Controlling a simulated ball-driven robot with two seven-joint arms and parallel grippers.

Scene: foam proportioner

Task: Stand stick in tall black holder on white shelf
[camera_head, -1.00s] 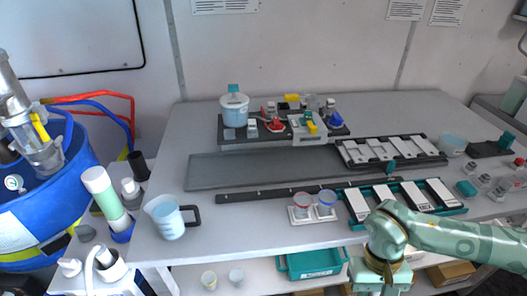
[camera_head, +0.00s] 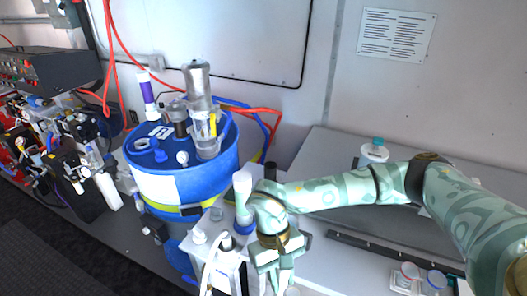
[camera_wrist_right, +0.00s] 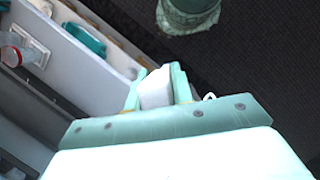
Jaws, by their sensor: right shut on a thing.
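My right gripper (camera_head: 277,280) points down in front of the table's left end in the head view. In the wrist view its two fingers (camera_wrist_right: 157,92) are closed on a small white thing (camera_wrist_right: 157,88). Only its blocky end shows, so I cannot tell whether it is the stick. A tall black cylinder (camera_head: 270,171), perhaps the holder, stands behind my right wrist, its lower part hidden. My left gripper is not in view.
A pale cylinder in a blue base (camera_head: 243,192) stands close beside my right wrist. A blue drum (camera_head: 170,180) with a clear pump is farther left.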

